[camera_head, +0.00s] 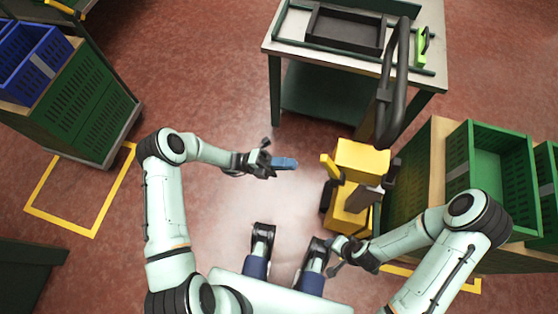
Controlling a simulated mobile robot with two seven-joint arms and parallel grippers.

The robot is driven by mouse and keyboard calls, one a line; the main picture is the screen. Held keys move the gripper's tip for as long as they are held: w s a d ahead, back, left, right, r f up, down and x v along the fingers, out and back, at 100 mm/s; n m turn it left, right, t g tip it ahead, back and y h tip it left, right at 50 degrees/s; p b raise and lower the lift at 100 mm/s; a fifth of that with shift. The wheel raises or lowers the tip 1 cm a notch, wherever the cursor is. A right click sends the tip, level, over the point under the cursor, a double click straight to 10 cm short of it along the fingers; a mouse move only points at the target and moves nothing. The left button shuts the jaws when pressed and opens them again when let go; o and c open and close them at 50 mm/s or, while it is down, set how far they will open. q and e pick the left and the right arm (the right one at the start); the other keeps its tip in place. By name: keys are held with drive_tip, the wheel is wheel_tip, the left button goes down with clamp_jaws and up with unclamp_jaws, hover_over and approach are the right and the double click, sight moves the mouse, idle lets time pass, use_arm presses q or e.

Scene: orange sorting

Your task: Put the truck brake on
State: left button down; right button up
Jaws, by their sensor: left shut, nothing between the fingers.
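A yellow truck-like body (362,160) with dark parts stands right of centre on the floor. A short yellow bar (330,167) sticks up at its left side; I cannot tell whether it is the brake. My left gripper (285,163), with blue fingers, is shut and empty. It is left of the yellow body, with a gap between them. My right gripper (338,262) is low in the view, just below the yellow body; its fingers are small and dark, so their opening is unclear.
A table (273,38) with a black tray (345,30) stands at the back, and a thick black curved bar (393,90) rises before it. Green crates (498,165) stand on the right. The floor at centre left is clear.

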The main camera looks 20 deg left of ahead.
sight(321, 159)
use_arm(q)
drive_tip(key=x, duration=0.8)
use_arm(e)
drive_tip(key=shift+s+a+r, duration=0.1)
drive_tip(key=shift+s+r, duration=0.05)
drive_tip(key=shift+s, duration=0.05)
use_arm(q)
drive_tip(key=shift+d, duration=0.15)
